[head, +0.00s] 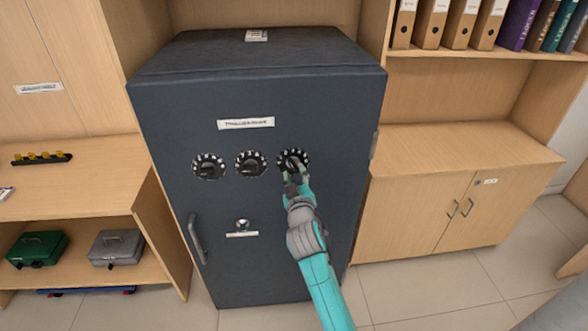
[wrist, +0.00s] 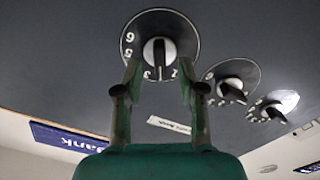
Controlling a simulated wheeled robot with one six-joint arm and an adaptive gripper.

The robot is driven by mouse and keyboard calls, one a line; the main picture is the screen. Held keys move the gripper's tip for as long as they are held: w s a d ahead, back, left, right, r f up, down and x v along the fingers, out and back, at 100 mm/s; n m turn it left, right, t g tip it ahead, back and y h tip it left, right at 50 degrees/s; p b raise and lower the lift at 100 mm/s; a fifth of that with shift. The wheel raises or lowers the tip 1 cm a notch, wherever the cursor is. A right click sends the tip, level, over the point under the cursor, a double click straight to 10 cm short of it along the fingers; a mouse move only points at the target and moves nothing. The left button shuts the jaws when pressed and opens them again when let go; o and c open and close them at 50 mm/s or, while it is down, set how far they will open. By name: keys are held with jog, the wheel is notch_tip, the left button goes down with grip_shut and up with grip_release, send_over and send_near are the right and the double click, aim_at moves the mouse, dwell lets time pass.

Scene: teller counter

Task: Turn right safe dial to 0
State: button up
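The safe (head: 260,270) is a dark blue-grey cabinet with three black dials in a row. The right safe dial (head: 293,154) is partly hidden by my gripper (head: 292,174) in the head view. The pointer line runs downward in that picture, near the 3. The two fingers of my gripper (wrist: 159,68) stand on either side of the knob, apart, with small gaps visible. Nothing is held firmly.
The middle dial (head: 251,164) and left dial (head: 209,166) sit beside it. Below are a safe handle (head: 197,238) and a small round knob (head: 243,225). A wooden cabinet (head: 440,200) stands right of the safe, a shelf unit (head: 90,200) left. Open floor lies in front.

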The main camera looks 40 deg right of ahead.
aim_at(294, 168)
jog(key=shift+x, duration=1.6)
grip_shut()
jog(key=shift+n, duration=0.4)
jog(key=n, duration=1.1)
